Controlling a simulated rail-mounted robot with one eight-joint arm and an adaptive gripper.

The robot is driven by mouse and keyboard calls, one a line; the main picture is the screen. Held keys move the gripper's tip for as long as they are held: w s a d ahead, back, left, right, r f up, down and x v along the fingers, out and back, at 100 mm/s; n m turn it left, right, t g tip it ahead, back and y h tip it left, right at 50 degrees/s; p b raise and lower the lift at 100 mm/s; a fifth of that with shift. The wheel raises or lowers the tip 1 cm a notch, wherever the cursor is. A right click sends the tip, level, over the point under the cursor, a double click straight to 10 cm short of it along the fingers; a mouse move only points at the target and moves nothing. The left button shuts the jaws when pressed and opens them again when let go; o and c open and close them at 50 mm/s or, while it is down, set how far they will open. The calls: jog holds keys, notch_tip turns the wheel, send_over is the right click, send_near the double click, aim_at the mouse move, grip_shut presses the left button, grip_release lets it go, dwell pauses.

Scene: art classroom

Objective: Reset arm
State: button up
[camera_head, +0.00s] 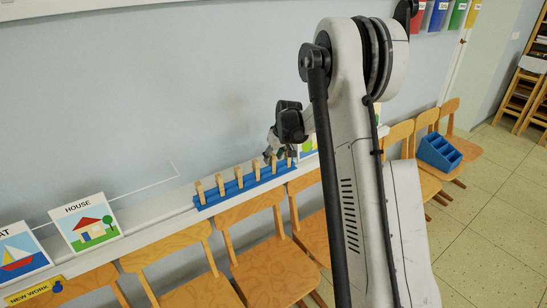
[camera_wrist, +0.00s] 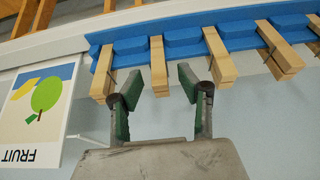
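My gripper (camera_head: 280,148) is at the wall ledge, near the right end of a blue rack (camera_head: 246,186) holding several wooden clothespins. In the wrist view my gripper (camera_wrist: 159,82) is open, its two green-padded fingers well apart. One clothespin (camera_wrist: 158,62) appears between the fingers in that picture, touching neither; I cannot tell its depth from them. The blue rack (camera_wrist: 185,35) crosses the top of the wrist view. My arm (camera_head: 350,180) stands tall across the middle of the head view and hides part of the ledge.
A FRUIT card (camera_wrist: 38,110) is beside the rack. A HOUSE card (camera_head: 86,223) and a boat card (camera_head: 20,252) lean on the ledge (camera_head: 150,212). Wooden chairs (camera_head: 262,255) line the wall below. A blue caddy (camera_head: 438,152) sits on a chair at right. Open floor (camera_head: 495,215) lies right.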

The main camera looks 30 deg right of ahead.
jog(key=shift+o, duration=1.1)
jog(key=shift+r, duration=0.1)
jog(key=p+v, duration=0.2)
jog(key=v, duration=0.5)
dwell(0.6)
dwell(0.3)
jog(key=shift+s+r, duration=0.85)
jog(key=shift+s, duration=0.05)
